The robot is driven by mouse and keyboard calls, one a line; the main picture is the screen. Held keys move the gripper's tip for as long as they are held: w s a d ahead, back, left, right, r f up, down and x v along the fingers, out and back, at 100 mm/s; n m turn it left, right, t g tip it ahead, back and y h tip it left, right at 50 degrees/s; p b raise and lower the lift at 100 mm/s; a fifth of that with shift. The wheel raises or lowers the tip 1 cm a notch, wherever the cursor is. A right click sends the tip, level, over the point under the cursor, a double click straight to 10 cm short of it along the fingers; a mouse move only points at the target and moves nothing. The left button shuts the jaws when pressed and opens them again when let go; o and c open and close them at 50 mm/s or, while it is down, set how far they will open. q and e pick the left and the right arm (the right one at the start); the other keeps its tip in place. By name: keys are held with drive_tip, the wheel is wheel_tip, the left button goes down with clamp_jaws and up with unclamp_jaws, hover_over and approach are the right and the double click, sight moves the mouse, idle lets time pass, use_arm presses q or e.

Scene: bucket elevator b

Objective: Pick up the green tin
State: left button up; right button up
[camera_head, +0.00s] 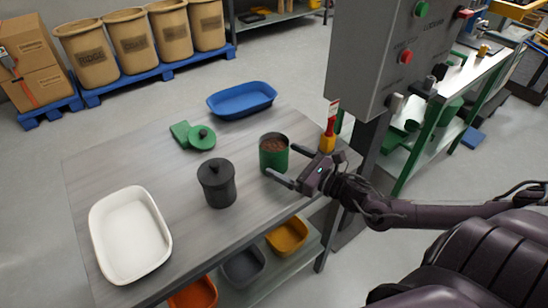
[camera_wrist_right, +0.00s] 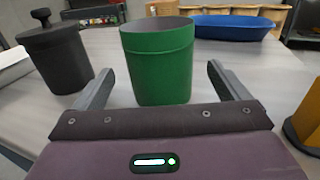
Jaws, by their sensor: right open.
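The green tin (camera_head: 273,154) stands upright and open-topped on the grey table, with brown contents inside. In the right wrist view the green tin (camera_wrist_right: 160,65) stands ahead, in line with the gap between the fingers. My right gripper (camera_head: 284,166) is open and empty, close in front of the tin. Its two fingers (camera_wrist_right: 158,85) are spread to either side of the tin's lower part in the wrist view. I cannot tell whether either finger touches it. My left gripper is not in view.
A dark lidded canister (camera_head: 217,184) stands left of the tin.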

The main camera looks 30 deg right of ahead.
sight(275, 154)
drive_tip(key=shift+x, duration=2.25)
drive_tip(key=shift+c, duration=0.3)
drive_tip(key=c, duration=1)
drive_tip(key=shift+c, duration=0.6)
drive_tip(key=shift+r, duration=0.1)
